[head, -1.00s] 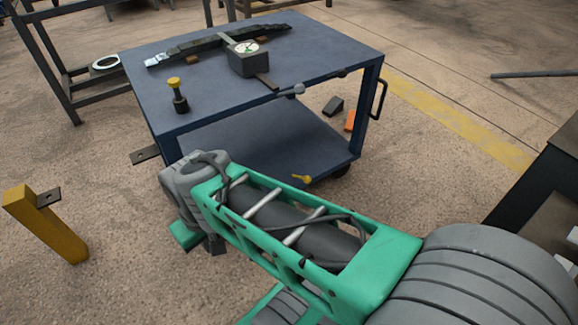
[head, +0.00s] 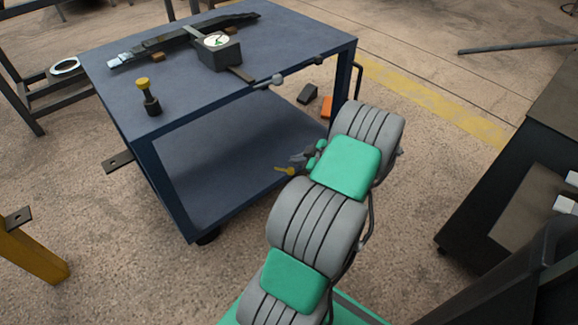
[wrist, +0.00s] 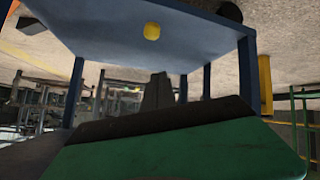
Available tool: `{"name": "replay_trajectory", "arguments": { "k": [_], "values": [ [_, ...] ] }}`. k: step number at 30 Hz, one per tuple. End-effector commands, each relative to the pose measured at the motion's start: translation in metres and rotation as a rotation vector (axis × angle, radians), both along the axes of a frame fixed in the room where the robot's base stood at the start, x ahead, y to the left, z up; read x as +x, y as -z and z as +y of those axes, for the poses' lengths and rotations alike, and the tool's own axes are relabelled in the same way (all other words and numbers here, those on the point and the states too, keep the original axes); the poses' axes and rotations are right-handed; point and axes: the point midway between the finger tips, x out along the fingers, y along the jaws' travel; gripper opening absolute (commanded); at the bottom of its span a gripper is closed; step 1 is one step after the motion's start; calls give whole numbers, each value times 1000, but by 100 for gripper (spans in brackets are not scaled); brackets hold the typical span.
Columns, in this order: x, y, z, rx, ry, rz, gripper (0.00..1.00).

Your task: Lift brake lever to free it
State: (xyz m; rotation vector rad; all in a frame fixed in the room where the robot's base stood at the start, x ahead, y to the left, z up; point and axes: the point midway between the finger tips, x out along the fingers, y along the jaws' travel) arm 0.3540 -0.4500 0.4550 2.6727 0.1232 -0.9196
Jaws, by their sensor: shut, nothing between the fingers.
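The brake lever looks to be the small yellow tab (head: 285,171) at the near edge of the blue cart's lower shelf (head: 215,160). In the wrist view a yellow knob (wrist: 152,31) shows against the cart's blue panel, seen upside down. My gripper (head: 300,160) is just right of the tab in the head view, low beside the cart, partly hidden behind my green and grey arm. Its dark fingers (wrist: 158,92) look shut and empty in the wrist view, with the yellow knob apart from them. Whether they touch the lever in the head view I cannot tell.
The cart's top (head: 180,90) holds a dial gauge block (head: 218,52), a dark leaf-spring strip (head: 185,40) and a yellow-topped peg (head: 148,97). A yellow post (head: 35,255) stands left. A dark bench (head: 500,180) stands right.

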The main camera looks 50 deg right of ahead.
Motion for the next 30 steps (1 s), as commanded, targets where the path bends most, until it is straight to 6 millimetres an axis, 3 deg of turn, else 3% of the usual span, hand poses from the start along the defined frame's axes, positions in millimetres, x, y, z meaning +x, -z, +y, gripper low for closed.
{"name": "replay_trajectory", "arguments": {
  "k": [5,15,21,30],
  "values": [
    [18,18,1,0,-4,0,0],
    [77,64,-1,-1,-5,1,0],
    [52,78,-12,-2,2,1,0],
    [45,80,-14,-1,-2,1,0]
  ]
}}
